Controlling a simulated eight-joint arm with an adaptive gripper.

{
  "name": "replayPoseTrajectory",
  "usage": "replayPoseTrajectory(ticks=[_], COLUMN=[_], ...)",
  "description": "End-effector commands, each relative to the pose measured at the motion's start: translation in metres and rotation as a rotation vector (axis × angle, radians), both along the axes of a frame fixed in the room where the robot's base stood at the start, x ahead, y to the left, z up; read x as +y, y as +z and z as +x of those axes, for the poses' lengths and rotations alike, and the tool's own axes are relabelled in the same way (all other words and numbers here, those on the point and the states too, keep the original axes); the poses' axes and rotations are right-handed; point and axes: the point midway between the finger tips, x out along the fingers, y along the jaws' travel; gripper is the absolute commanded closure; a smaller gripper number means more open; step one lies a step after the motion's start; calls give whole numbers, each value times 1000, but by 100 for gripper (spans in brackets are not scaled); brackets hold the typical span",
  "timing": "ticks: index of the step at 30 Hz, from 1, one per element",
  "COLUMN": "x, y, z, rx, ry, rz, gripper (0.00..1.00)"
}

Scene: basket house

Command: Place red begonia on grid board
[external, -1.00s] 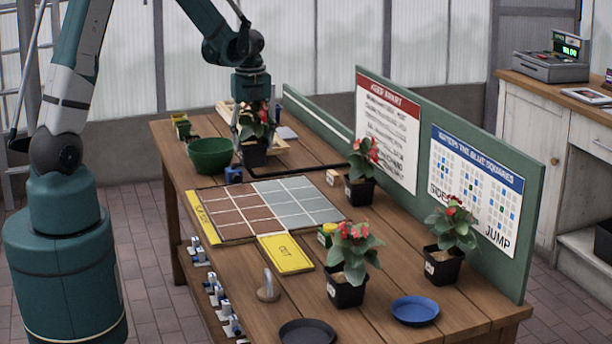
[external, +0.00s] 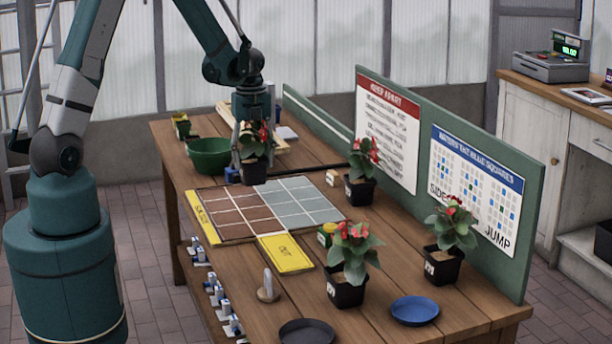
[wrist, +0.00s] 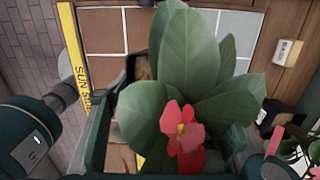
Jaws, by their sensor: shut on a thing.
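A red begonia (external: 257,141) in a black pot (external: 253,171) is in my gripper (external: 252,155) at the far edge of the grid board. My gripper is shut on this plant. In the wrist view its red flower (wrist: 182,128) and broad leaves (wrist: 190,70) fill the middle and hide most of the pot and fingers. The grid board (external: 238,217) has brown squares on the left and grey-blue squares on the right, with yellow strips along its edges. Whether the pot touches the table or board, I cannot tell.
Other potted red begonias stand at the right of the table (external: 362,172), (external: 348,258), (external: 451,238). A green bowl (external: 208,157) is left of my gripper. A blue saucer (external: 415,310), a dark saucer (external: 306,332) and a green sign panel (external: 520,230) are at the right and front.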

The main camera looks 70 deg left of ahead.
Motion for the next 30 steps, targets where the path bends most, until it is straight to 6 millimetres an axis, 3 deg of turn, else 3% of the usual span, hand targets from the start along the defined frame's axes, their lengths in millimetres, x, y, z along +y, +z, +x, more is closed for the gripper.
replayPoseTrajectory(ticks=[14,24,30], x=[0,0,0], y=[-5,-35,-43], z=[0,0,0], rx=[0,0,0], ry=[0,0,0], rz=[0,0,0], gripper=[66,66,66])
